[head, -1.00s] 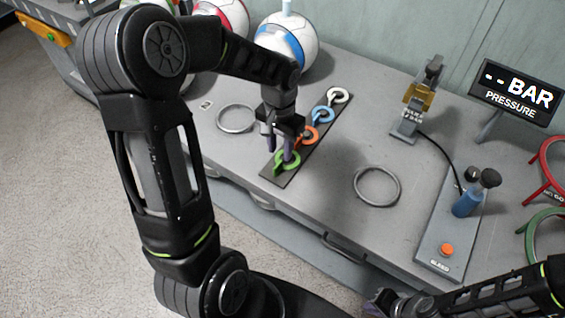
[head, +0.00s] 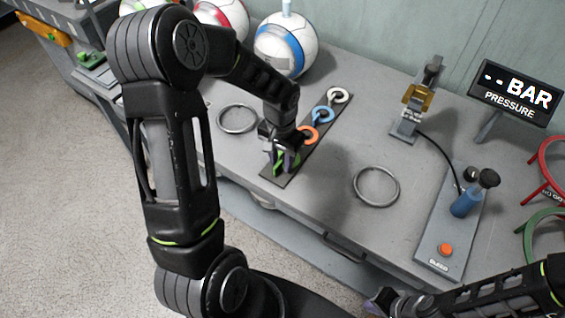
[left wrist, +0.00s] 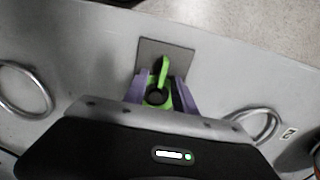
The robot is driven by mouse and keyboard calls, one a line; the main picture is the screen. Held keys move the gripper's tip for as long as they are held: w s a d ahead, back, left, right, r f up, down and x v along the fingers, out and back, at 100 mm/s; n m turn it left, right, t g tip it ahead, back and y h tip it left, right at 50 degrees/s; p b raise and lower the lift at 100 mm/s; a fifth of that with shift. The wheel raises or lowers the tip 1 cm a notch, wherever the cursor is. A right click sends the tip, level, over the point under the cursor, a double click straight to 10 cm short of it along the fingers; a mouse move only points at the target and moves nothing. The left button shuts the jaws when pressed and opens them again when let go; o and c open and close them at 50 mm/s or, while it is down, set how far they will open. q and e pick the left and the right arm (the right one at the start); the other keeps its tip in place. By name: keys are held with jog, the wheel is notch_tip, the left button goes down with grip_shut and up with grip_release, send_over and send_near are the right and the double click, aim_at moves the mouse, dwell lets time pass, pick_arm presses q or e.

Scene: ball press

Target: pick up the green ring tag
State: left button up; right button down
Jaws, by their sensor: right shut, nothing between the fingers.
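The green ring tag (left wrist: 164,66) lies at the near end of a dark strip (head: 325,127), which also shows in the left wrist view (left wrist: 180,50). My left gripper (head: 280,163) is down over it. In the left wrist view its purple fingers (left wrist: 160,92) stand apart, one on each side of the tag's ring. I cannot tell whether they touch it. In the head view the fingers partly hide the tag. My right gripper (head: 380,305) is shut and empty at the bottom edge.
Orange (head: 309,134), blue (head: 321,114) and white (head: 338,96) ring tags lie farther along the strip. Grey rings lie left (head: 237,118) and right (head: 376,186) of it. A pump (head: 465,200), pressure sign (head: 517,92) and balls (head: 286,45) stand around.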

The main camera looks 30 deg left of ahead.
aim_at(281, 160)
pick_arm(q)
jog(key=shift+c, duration=0.4)
grip_shut()
notch_tip(281, 160, up, 10)
dwell(0.8)
dwell(0.5)
